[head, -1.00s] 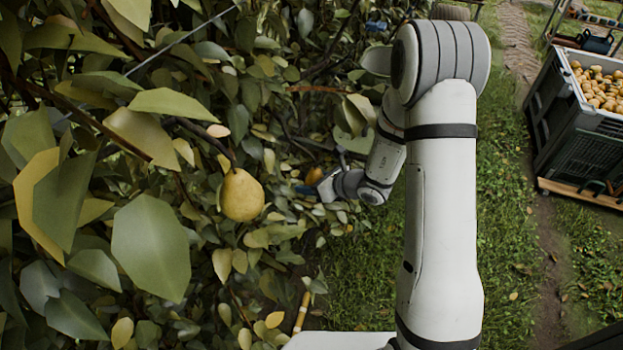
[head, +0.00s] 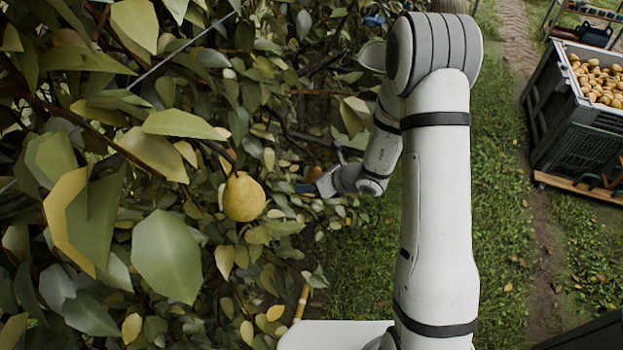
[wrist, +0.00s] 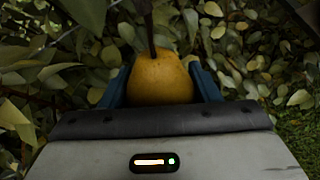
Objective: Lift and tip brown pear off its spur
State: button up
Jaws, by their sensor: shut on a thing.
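In the wrist view, a golden-brown pear (wrist: 160,79) sits upright between the two blue fingers of my gripper (wrist: 160,92), which is shut on it. A dark stem or spur (wrist: 151,32) rises from its top toward the upper edge of the picture. The pear's lower part is hidden behind the gripper body. In the head view, my gripper (head: 305,188) reaches left into the foliage, with a blue finger showing. The held pear is mostly hidden there among leaves.
A yellow pear (head: 244,197) hangs on a branch nearer the head camera, left of my gripper. Dense leaves and branches fill the left. A dark crate (head: 560,112) of pears stands at the right on a wooden base. Grass between them is open.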

jog(key=shift+s+d+r+g+p, duration=0.1)
jog(key=shift+s+g+p, duration=0.3)
jog(key=shift+p, duration=0.6)
jog(key=shift+s+r+m+h+p, duration=0.2)
jog(key=shift+m+h+p, duration=0.1)
jog(key=shift+p, duration=0.75)
jog(key=shift+s+d+g, duration=0.1)
jog(key=shift+g, duration=0.3)
jog(key=shift+s+g, duration=0.2)
jog(key=shift+g, duration=0.1)
jog(key=shift+s+d+r+m+g+h, duration=0.25)
jog(key=shift+s+m+g+h, duration=0.2)
jog(key=shift+g, duration=0.15)
jog(key=shift+s+r+g, duration=0.35)
jog(key=shift+s+g, duration=0.1)
jog(key=shift+g, duration=0.25)
